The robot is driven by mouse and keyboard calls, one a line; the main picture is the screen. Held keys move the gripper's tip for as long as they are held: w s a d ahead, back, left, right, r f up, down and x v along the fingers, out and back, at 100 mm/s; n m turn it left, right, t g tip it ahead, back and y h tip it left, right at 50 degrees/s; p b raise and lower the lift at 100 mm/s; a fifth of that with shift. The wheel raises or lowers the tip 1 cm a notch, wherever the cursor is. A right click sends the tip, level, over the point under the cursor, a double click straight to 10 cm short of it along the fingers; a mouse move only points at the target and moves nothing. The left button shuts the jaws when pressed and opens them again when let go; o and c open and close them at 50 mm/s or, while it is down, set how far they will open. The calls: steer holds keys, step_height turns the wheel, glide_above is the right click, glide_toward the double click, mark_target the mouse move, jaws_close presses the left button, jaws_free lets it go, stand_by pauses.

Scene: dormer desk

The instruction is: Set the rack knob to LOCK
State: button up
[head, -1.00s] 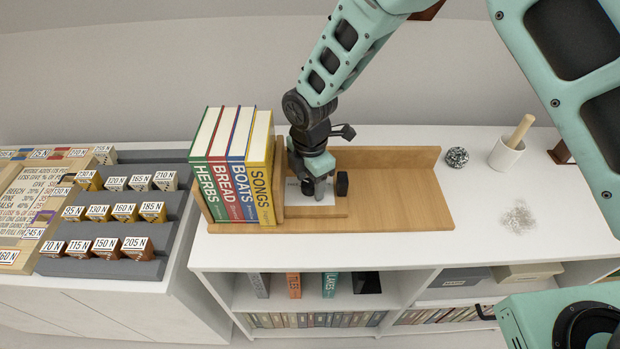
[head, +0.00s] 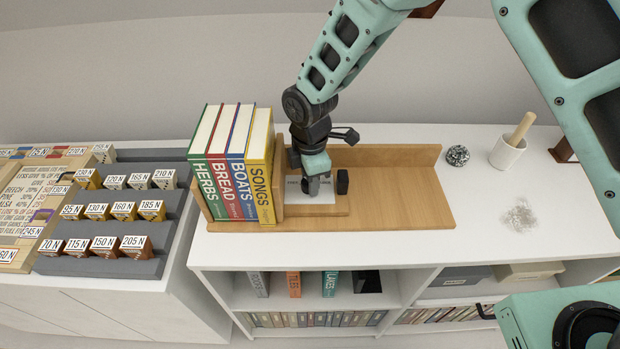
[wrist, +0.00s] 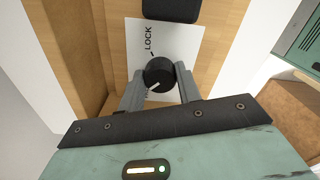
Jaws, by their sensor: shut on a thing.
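The rack knob (wrist: 159,74) is a round black knob on a white plate (wrist: 188,40) in the wrist view. The word LOCK is printed on the plate above the knob, with a small tick. A short white line on the knob lies at its lower side, slanted, and is not lined up with the LOCK tick. My gripper (wrist: 160,84) is shut on the knob, one finger on each side. In the head view my gripper (head: 314,187) is over the plate (head: 322,198) and hides most of the knob.
The wooden rack (head: 405,200) holds several upright books (head: 230,170) left of my gripper. A black block (head: 342,182) stands close on the gripper's right. A mortar (head: 506,152) and a speckled ball (head: 457,156) stand further right. The rack's right part is clear.

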steer(key=m+b, duration=0.1)
steer(key=m, duration=1)
steer(key=shift+r+m, duration=0.1)
steer(key=shift+m, duration=0.3)
stand_by(0.3)
steer(key=o, duration=1)
steer(key=shift+s, duration=0.1)
step_height(320, 180, up, 17)
steer(key=b, duration=0.2)
steer(key=shift+r, duration=0.2)
